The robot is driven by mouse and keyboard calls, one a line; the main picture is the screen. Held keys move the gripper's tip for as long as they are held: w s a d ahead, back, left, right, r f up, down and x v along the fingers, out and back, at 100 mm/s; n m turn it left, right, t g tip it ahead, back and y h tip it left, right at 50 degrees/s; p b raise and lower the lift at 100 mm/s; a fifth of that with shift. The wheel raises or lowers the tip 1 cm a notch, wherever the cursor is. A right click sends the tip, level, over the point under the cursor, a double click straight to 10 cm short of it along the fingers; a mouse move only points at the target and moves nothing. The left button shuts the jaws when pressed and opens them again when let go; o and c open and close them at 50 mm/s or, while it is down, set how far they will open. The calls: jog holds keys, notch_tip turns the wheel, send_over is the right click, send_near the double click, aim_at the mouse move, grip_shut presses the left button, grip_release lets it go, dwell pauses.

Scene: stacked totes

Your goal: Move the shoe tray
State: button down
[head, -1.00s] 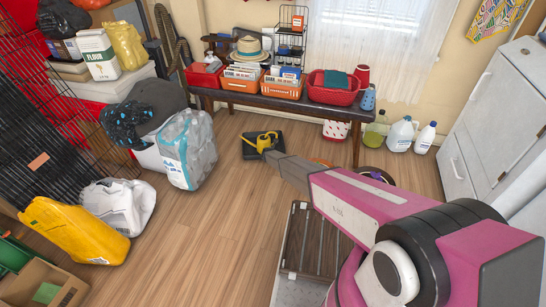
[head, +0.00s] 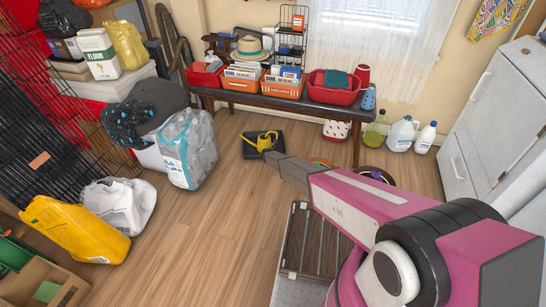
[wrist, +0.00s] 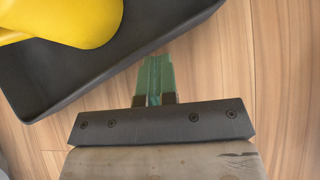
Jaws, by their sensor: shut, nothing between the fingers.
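The shoe tray (head: 249,151), a flat black tray with a raised rim, lies on the wooden floor in front of the dark bench. A yellow watering can (head: 266,141) stands in it. In the wrist view the tray (wrist: 70,92) fills the upper left, with part of the yellow can (wrist: 70,20) inside. My gripper (wrist: 155,62) has its green fingers together with nothing between them. The fingertips appear close to the tray's near rim, over or beside it; I cannot tell whether they touch. In the head view my arm's grey end covers the tray's near right corner.
The dark bench (head: 240,98) holds baskets and a hat behind the tray. A clear-wrapped bottle pack (head: 190,150) and a yellow jug (head: 75,230) stand left. A slatted rack (head: 300,245) lies near my arm. The middle floor is clear.

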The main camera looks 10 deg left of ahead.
jog(key=s, duration=0.2)
jog(key=shift+s+a, duration=0.1)
jog(key=shift+s, duration=0.25)
jog(key=v, duration=1)
